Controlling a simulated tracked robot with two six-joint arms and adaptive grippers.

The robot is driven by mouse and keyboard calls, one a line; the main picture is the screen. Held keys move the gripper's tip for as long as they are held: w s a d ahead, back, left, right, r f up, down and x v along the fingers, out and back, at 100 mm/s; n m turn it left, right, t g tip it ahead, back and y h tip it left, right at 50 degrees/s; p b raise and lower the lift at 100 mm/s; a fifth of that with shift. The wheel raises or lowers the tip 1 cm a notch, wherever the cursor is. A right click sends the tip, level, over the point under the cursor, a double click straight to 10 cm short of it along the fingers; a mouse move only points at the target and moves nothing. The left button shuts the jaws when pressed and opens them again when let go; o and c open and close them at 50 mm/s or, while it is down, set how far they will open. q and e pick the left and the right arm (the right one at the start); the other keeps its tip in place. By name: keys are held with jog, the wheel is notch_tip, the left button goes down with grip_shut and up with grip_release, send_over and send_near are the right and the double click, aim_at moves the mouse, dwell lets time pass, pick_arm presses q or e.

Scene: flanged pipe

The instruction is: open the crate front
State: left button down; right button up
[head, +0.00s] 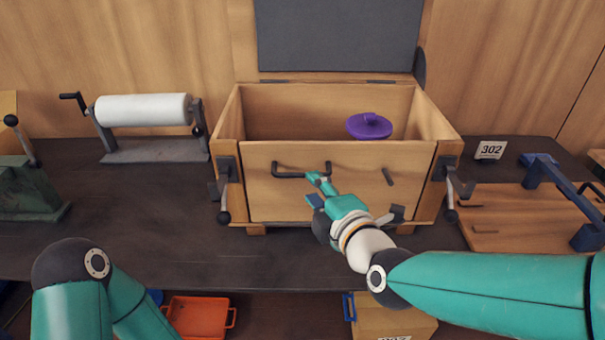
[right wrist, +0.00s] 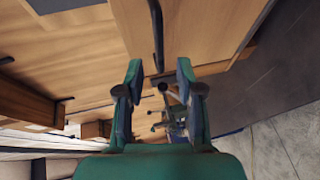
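The wooden crate (head: 228,125) stands on the dark bench with its lid (head: 340,35) raised at the back. Its front panel (head: 275,200) is upright and closed between the side walls. A dark bar handle (head: 290,174) is on the panel, and it also shows in the right wrist view (right wrist: 157,30). Dark lever latches sit at the left (head: 224,190) and right (head: 450,185) front corners. My right gripper (head: 318,187) is in front of the panel at the handle's right end. In the right wrist view its fingers (right wrist: 159,70) are apart, and contact is unclear. My left gripper is out of view.
A purple lidded item (head: 369,125) is inside the crate. A white roll on a stand (head: 143,109) is at left. A wooden board with a blue frame (head: 520,215) and a 302 sign (head: 490,150) are at right. An orange bin (head: 200,315) lies below the bench edge.

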aim_at(304, 177)
jog(key=p+x, duration=0.1)
jog(key=x, duration=0.5)
jog(key=shift+w+a+f, duration=0.1)
jog(key=shift+w+a, duration=0.05)
jog(key=shift+w, duration=0.25)
grip_shut()
